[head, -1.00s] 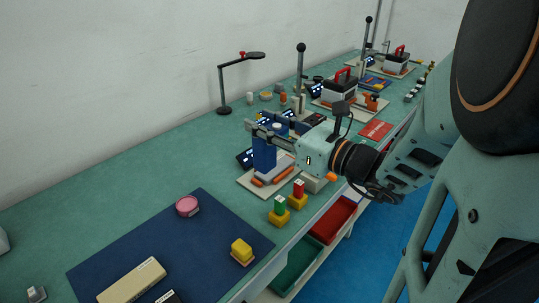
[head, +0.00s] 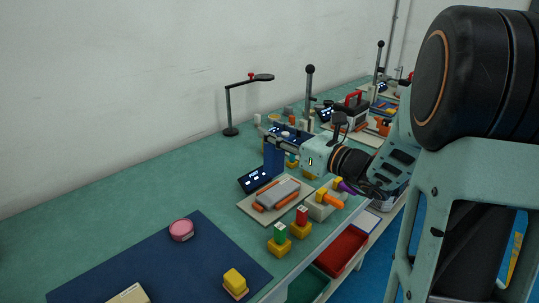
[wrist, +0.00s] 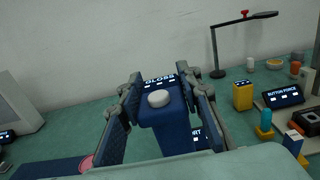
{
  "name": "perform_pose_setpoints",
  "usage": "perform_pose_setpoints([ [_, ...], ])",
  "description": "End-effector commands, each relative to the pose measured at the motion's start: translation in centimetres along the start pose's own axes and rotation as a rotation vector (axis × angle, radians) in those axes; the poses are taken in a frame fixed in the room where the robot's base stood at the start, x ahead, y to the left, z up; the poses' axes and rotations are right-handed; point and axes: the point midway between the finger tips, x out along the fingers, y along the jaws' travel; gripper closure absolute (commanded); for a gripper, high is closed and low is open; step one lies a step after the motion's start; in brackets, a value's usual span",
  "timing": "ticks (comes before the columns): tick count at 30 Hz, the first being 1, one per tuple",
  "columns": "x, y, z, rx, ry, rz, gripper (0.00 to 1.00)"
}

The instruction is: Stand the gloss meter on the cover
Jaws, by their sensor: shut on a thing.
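The gloss meter is a tall blue box (head: 274,158) with a pale round knob on top. My gripper (head: 275,137) is shut on it and holds it upright. In the wrist view the gloss meter (wrist: 168,126) sits between the two fingers of my gripper (wrist: 165,105). The likely cover is a grey raised piece (head: 279,193) with orange strips along its sides, lying on a beige base. In the head view the gloss meter shows above and behind the cover, apart from it. I cannot tell its exact height.
A dark display (head: 254,179) stands at the base's left corner. Green and red blocks on yellow stands (head: 279,240) are at the front. A beige block with an orange handle (head: 325,204) is to the right. A lamp (head: 230,105) stands behind. Left of the base the green bench is clear.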

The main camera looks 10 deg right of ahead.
Motion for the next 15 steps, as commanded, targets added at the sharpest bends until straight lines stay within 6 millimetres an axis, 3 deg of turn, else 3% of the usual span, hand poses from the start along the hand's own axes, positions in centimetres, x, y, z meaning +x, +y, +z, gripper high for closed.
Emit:
perform_pose_setpoints([
  [1,0.6,-0.6,-2.1,0.003,0.002,0.002,1.0],
  [3,1.2,-1.3,-3.1,0.002,0.001,0.002,1.0],
  [15,2.8,-3.3,-5.9,0.002,0.001,0.001,1.0],
])
